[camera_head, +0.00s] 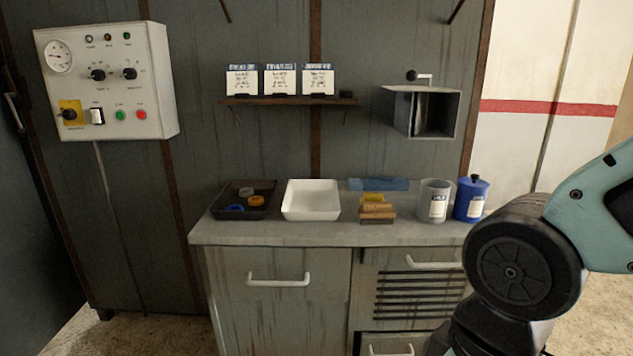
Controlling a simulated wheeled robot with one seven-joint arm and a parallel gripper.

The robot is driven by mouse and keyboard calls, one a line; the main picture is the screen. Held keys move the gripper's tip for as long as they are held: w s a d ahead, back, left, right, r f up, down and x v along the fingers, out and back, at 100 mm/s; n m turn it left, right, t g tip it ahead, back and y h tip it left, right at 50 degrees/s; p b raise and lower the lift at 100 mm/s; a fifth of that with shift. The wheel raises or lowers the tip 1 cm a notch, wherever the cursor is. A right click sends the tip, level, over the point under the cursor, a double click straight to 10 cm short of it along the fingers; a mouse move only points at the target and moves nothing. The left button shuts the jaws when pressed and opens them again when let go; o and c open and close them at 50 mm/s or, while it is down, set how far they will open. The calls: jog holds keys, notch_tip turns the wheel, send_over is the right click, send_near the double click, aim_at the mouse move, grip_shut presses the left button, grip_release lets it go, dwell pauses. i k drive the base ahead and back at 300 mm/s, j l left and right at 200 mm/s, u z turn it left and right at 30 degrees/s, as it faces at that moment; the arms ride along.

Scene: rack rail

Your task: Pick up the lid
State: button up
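A blue lid (473,184) with a dark knob sits on top of a blue canister (470,203) at the right end of the grey counter. The canister stands upright and has a white label. A grey canister (435,202) with a label stands just left of it, and its top looks open. My arm shows at the right edge of the view, close to the blue canister in the picture. My gripper is out of view.
The counter (330,233) also holds a dark tray (222,208) with small rings, an empty white tray (311,201), a stack of brown and yellow blocks (377,209) and a blue piece (379,184). Above are a shelf (290,101) with cards and an open metal box (420,110).

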aim_at(434, 193)
jog(key=z, duration=0.4)
jog(key=i+l+u, duration=0.15)
jog(key=i, duration=0.3)
jog(key=i+l+u, duration=0.1)
jog(key=i, duration=0.35)
jog(key=i+l+u, duration=0.15)
jog(key=i, duration=0.8)
jog(key=l, duration=0.1)
